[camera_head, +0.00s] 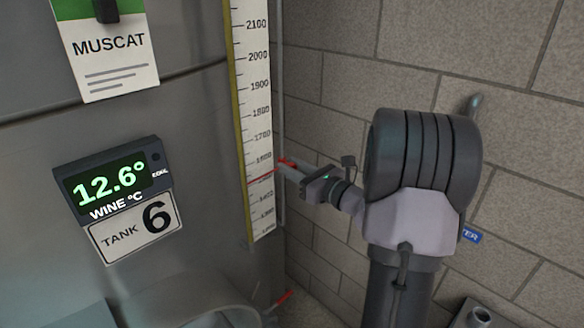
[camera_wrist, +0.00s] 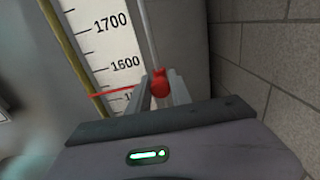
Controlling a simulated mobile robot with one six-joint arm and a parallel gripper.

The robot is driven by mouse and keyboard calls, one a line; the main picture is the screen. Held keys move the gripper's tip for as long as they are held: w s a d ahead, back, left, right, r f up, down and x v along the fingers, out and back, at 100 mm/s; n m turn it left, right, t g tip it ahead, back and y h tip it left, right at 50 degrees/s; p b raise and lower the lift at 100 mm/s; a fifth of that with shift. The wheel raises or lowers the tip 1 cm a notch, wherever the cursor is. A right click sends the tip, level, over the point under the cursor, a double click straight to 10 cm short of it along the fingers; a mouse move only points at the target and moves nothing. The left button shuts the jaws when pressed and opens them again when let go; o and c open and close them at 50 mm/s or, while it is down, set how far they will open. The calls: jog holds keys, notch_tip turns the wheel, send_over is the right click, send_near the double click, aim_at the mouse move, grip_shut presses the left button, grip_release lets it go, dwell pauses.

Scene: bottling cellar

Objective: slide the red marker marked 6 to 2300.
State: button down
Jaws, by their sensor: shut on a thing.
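The red marker (camera_wrist: 159,83) shows in the wrist view between the two fingers of my gripper (camera_wrist: 160,85), which is shut on it. Its thin red pointer line lies across the white scale (camera_wrist: 110,40), a little below the 1600 mark. In the head view the scale (camera_head: 257,100) runs up the side of the tank marked 6, with 2100 near the top edge; 2300 is out of view. The marker (camera_head: 287,162) shows there partly, at my gripper (camera_head: 290,170). My fingers hide much of it.
A thin vertical rod (camera_head: 279,60) runs beside the scale. A grey block wall (camera_head: 420,60) stands close on the right. The tank carries a MUSCAT card (camera_head: 110,55), a temperature display (camera_head: 110,185) and a TANK 6 plate (camera_head: 135,228). Another red-tipped piece (camera_head: 284,298) sits low by the tank.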

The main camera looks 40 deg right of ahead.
notch_tip(320, 180, up, 46)
jog(key=p, duration=3.1)
jog(key=shift+r, duration=0.1)
jog(key=c, duration=1.2)
grip_release()
jog(key=shift+s, duration=0.1)
